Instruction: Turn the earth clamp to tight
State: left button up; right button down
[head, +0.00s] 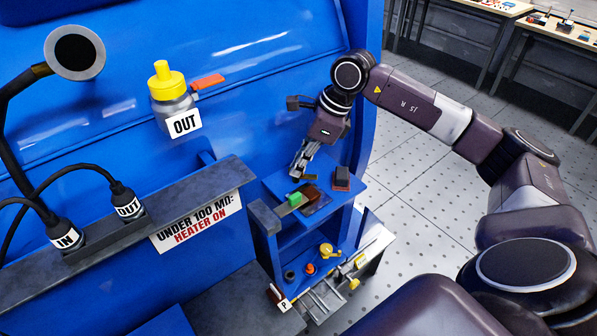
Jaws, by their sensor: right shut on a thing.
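My right gripper (298,171) reaches down from the upper right over a small blue shelf (270,187) on the motor's side. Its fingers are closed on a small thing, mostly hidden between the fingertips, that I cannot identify. Just below the fingertips a green block (294,198) sits by a grey bar, next to a dark brown piece (312,196). I cannot tell for certain which part is the earth clamp, or whether it is loose or tight. My left gripper is out of view.
A dark block on a red base (342,178) stands at the shelf's right. A lower shelf holds small yellow (326,250) and orange (310,268) parts. Black cables, "IN" and "OUT", lie at left.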

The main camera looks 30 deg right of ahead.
jog(key=m+b, duration=0.1)
jog(key=m, duration=0.1)
jog(key=m+t+h+b, duration=0.1)
jog(key=m+b, duration=0.1)
jog(key=shift+a+f+m, duration=0.1)
jog(key=shift+a+m, duration=0.05)
jog(key=shift+m, duration=0.15)
jog(key=shift+r+m+t+h+b, duration=0.1)
jog(key=shift+m+t+h+b, duration=0.1)
jog(key=shift+m+h+b, duration=0.65)
jog(key=shift+r+m+t+h+b, duration=0.1)
jog(key=shift+m+t+h+b, duration=0.2)
jog(key=shift+m, duration=1.05)
jog(key=c, duration=2.1)
grip_release()
jog(key=shift+s, duration=0.1)
jog(key=v, duration=1.2)
